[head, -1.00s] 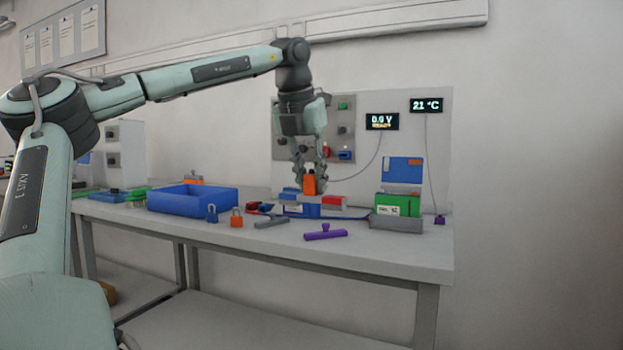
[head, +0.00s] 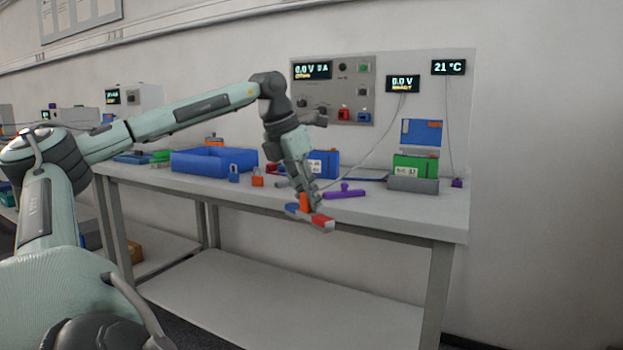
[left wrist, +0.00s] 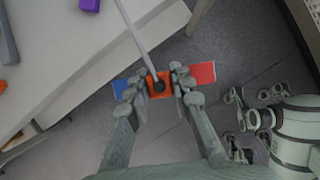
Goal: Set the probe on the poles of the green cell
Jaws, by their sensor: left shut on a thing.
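The probe (head: 323,221) has an orange grip and a bar with a blue end and a red end. My left gripper (head: 304,200) is shut on the orange grip and holds the probe in front of the bench edge. The left wrist view shows the gripper (left wrist: 161,86) on the orange block, with the red end (left wrist: 203,74) to the right and the blue end to the left; a cable runs from the block. The green cell (head: 415,168) stands upright in a grey holder (head: 413,185) at the bench's right. The probe is well apart from it.
A blue cell (head: 323,164) stands on the bench behind my gripper. A purple tool (head: 345,192) lies between it and the green cell. The probe cable crosses to the voltage display (head: 403,84).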

